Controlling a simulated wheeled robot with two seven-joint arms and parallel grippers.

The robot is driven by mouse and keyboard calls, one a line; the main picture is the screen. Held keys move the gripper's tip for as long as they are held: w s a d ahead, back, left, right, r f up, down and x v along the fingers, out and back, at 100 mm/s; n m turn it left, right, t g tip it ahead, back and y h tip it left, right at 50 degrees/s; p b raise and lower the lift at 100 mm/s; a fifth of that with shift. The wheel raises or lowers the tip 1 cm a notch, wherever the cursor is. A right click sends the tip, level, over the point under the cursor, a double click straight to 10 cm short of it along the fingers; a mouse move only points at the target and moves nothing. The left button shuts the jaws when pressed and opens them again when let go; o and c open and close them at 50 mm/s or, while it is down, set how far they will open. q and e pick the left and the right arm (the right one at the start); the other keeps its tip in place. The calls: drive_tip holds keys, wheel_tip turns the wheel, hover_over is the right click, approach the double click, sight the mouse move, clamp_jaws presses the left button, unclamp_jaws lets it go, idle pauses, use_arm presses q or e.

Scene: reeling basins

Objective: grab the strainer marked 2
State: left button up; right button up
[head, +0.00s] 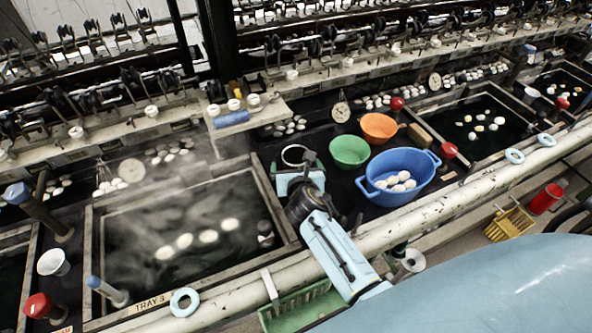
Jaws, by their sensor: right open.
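No number 2 can be read on anything in this view, so I cannot tell which thing is the strainer marked 2. A pale ring-shaped rim (294,155) lies just beyond my right gripper (299,174); it may belong to a strainer, but it is small and partly hidden. My right gripper is open above the dark counter beside the steaming basin, and I cannot tell whether it touches the ring. A green bowl (349,151) and an orange bowl (379,127) stand to its right. My left gripper is out of view.
A steaming basin labelled TRAY 3 (150,304) holds several white cocoons. A blue tub (402,163) of cocoons stands right of my gripper. A pale pipe (440,199) runs along the front. Red-topped and blue-topped posts stand around the basins.

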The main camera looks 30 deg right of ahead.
sight(295, 149)
drive_tip(key=x, duration=0.3)
drive_tip(key=b+x, duration=0.1)
drive_tip(key=x, duration=0.1)
drive_tip(key=shift+d+r, duration=0.3)
drive_tip(key=shift+d, duration=0.1)
drive_tip(key=shift+c, duration=0.5)
drive_tip(key=shift+r, duration=0.1)
drive_tip(key=c, duration=1.3)
